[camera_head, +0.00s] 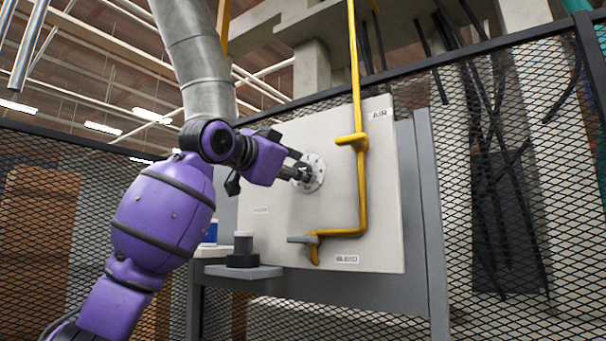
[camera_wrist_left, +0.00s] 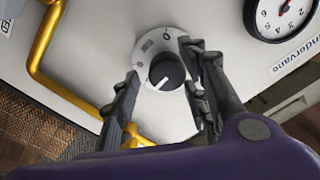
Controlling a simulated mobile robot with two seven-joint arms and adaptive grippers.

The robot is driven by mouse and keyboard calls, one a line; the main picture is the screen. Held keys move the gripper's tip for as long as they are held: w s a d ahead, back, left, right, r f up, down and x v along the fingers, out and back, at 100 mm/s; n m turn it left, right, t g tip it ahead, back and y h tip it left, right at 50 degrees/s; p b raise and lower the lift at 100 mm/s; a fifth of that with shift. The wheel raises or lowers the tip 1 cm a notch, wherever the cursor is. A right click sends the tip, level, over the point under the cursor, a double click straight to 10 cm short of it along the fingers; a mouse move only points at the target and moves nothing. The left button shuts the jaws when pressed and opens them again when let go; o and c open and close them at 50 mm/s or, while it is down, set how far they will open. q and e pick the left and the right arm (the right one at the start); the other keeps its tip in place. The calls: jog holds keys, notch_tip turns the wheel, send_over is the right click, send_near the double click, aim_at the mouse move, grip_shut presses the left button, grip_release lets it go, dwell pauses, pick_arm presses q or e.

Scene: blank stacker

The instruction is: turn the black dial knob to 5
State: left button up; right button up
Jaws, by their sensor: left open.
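The black dial knob (camera_wrist_left: 167,72) sits on a round white scale plate (camera_wrist_left: 149,46) in the left wrist view. A white pointer line shows on the knob, and a 0 is legible on the scale; the other marks are too small to read. In the head view the scale plate (camera_head: 316,172) is on the upright panel, with the knob largely hidden by my gripper. My left gripper (camera_wrist_left: 160,95) is open, its two fingers on either side of the knob. I cannot tell whether the fingers touch it. My right gripper is in neither view.
A yellow pipe (camera_head: 361,195) with a grey-handled valve (camera_head: 302,239) runs down the panel (camera_head: 384,245) right of the dial. A gauge (camera_wrist_left: 284,14) is near the dial. A small shelf (camera_head: 245,272) holds a dark-based cylinder (camera_head: 243,252). Mesh fencing (camera_head: 500,190) stands behind.

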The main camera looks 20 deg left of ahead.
pick_arm(q)
jog(key=v, duration=0.9)
jog(key=shift+s, duration=0.25)
